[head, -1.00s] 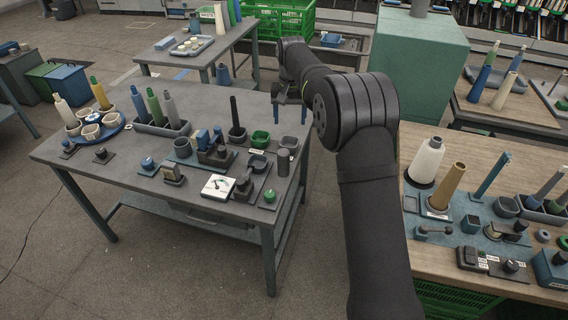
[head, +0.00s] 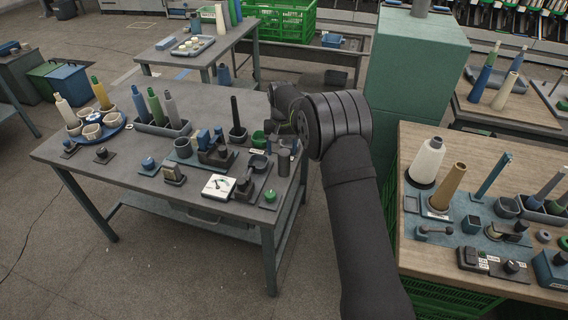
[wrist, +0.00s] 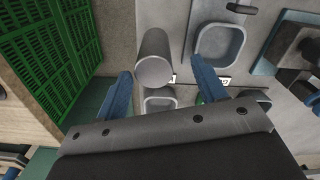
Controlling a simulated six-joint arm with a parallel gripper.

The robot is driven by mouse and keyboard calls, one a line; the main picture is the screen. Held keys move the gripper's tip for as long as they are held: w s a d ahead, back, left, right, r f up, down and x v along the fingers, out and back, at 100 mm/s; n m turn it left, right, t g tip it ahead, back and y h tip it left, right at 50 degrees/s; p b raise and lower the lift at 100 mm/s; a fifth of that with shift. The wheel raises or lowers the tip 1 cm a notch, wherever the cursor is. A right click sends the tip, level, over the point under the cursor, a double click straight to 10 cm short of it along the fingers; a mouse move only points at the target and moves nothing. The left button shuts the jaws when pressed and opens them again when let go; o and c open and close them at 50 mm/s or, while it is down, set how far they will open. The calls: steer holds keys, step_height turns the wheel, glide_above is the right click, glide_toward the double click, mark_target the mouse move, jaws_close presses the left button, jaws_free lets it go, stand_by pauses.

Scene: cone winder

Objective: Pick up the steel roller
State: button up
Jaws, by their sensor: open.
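The steel roller is a plain grey cylinder standing upright near the right edge of the left table in the head view (head: 284,163). In the wrist view the roller (wrist: 153,60) shows its round end, just beyond my fingertips and nearer the left finger. My gripper (wrist: 161,68) is open, its two blue fingers apart with nothing held between them. A gap to the roller seems to remain, but its depth is hard to judge.
Grey square cups (wrist: 219,44) and (wrist: 159,101) sit close to the roller. A green cup (head: 260,139) and a dark spindle (head: 236,115) stand nearby. A white dial gauge (head: 218,186) lies at the table front. A wooden table (head: 440,250) stands to the right.

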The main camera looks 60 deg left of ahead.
mark_target(284, 158)
steer(key=f, duration=0.5)
steer(key=shift+w+d, duration=0.2)
steer(key=shift+w, duration=0.1)
steer(key=c, duration=1.2)
steer(key=shift+c, duration=0.2)
steer(key=shift+r, duration=0.1)
